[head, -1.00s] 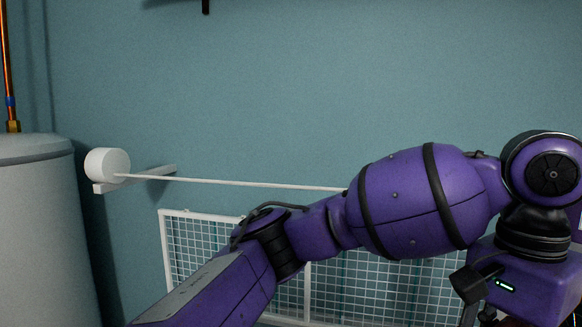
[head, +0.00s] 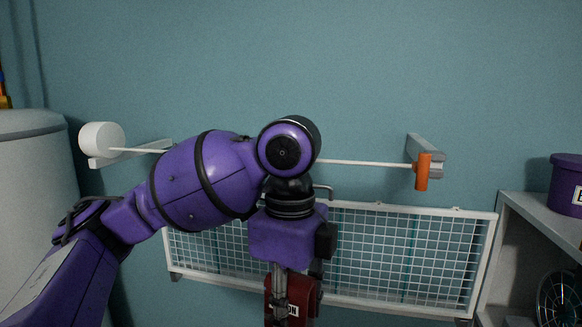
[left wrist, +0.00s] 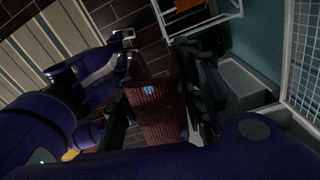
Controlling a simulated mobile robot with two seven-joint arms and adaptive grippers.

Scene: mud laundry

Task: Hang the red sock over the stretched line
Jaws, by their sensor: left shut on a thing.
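The stretched line (head: 360,163) is a thin white cord running across the teal wall, from a white round reel (head: 102,139) to a wall bracket with an orange peg (head: 422,172). My left arm crosses in front of its middle. My left gripper (head: 285,302) points down below the line's height and is shut on the dark red sock (head: 308,290). In the left wrist view the sock (left wrist: 165,108) shows its knitted texture and a small blue mark, and hangs between the dark fingers. The sock's lower end is cut off in the head view.
A white wire rack (head: 400,250) sits under the line, behind my gripper. A grey tank (head: 35,220) stands at the left. A shelf (head: 540,215) with a purple tub (head: 567,185) stands at the right. The wall above the line is clear.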

